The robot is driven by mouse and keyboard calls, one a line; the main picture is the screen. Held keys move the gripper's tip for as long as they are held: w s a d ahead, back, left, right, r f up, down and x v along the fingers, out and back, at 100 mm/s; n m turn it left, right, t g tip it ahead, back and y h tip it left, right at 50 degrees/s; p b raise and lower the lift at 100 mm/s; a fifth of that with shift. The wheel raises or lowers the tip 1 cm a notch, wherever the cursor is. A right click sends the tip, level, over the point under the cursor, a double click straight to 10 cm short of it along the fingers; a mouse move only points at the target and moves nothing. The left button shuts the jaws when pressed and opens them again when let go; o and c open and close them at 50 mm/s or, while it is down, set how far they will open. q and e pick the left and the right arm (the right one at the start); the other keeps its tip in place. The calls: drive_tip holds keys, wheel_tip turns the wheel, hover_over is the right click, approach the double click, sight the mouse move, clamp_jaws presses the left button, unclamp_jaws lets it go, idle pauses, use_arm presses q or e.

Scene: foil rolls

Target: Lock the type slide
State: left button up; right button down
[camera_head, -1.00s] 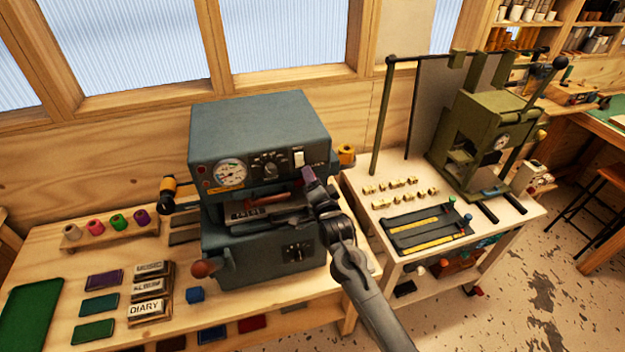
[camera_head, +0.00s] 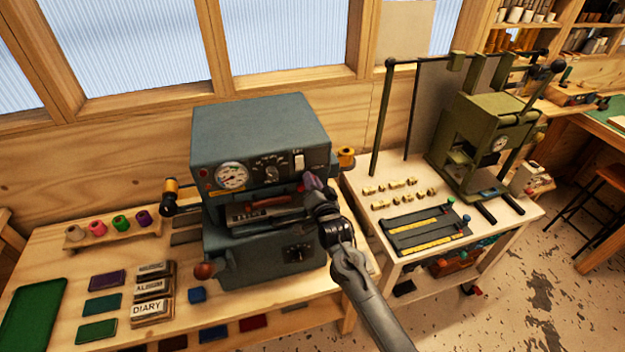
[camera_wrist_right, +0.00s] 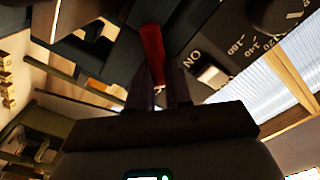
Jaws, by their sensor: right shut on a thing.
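The type slide (camera_head: 247,215) sits in the front opening of the blue-grey stamping machine (camera_head: 258,130). A red-brown handle (camera_head: 270,202) lies across the opening above the slide. My right gripper (camera_head: 311,187) is at the right side of the opening. In the right wrist view a red bar (camera_wrist_right: 152,45) runs down between the two dark fingers of the right gripper (camera_wrist_right: 158,92), which are shut on it. The far end of the bar and its join to the slide are hard to make out. My left gripper is not in view.
The machine's gauge (camera_head: 231,176) and white switch (camera_head: 299,161) are above the opening. A round brown knob (camera_head: 204,271) sticks out at lower left. Type blocks (camera_head: 150,309) and foil rolls (camera_head: 120,223) are on the left. A green press (camera_head: 490,140) stands on the right table.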

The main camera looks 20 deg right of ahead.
drive_tip(key=c, duration=1)
unclamp_jaws()
drive_tip(key=shift+c, duration=0.2)
drive_tip(key=s, duration=1)
drive_tip(key=shift+s+a, duration=0.3)
drive_tip(key=shift+s, duration=0.1)
